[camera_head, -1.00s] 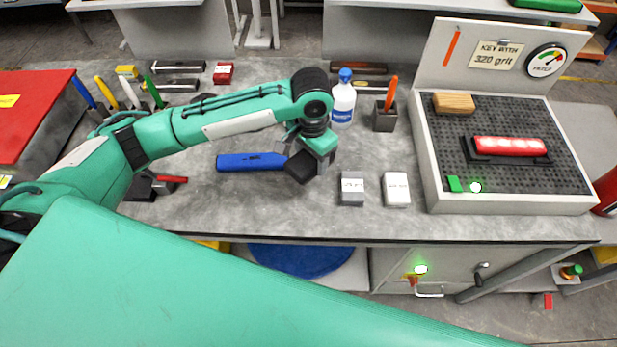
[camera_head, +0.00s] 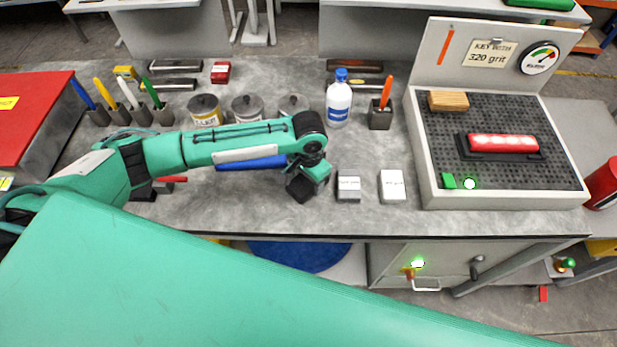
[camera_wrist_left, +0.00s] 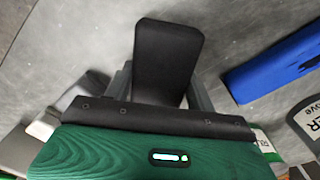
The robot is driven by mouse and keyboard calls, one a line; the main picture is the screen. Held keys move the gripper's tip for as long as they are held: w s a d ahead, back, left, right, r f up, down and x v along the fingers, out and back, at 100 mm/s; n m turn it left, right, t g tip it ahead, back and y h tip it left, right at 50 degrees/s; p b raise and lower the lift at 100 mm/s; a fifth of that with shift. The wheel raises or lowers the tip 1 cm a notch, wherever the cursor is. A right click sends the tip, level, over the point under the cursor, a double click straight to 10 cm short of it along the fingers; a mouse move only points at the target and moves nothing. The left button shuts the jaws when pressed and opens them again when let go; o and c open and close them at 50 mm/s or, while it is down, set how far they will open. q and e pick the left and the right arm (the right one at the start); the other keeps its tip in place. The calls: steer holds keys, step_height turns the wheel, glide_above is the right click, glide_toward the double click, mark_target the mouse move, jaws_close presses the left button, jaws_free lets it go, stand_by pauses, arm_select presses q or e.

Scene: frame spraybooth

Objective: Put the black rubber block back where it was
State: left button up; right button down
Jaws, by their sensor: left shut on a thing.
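The black rubber block (camera_head: 300,188) is in my left gripper (camera_head: 308,182), over the front middle of the grey bench. In the left wrist view the block (camera_wrist_left: 167,55) sticks out between the two grey fingers of the gripper (camera_wrist_left: 160,85). The block looks tilted in the head view. I cannot tell whether it touches the bench top. My right gripper is not in view.
Two sandpaper blocks, one grey (camera_head: 348,188) and one white (camera_head: 393,186), lie just right of my gripper. A blue tool (camera_head: 250,163) lies behind the arm. A white bottle (camera_head: 338,103) and a pen holder (camera_head: 380,118) stand behind. The framed booth (camera_head: 500,198) is at right.

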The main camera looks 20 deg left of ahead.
arm_select(q)
steer(key=shift+f, duration=0.15)
steer(key=o, duration=1)
steer(key=shift+c, duration=0.2)
step_height(320, 180, up, 12)
steer(key=b, duration=0.3)
steer(key=shift+r, duration=0.2)
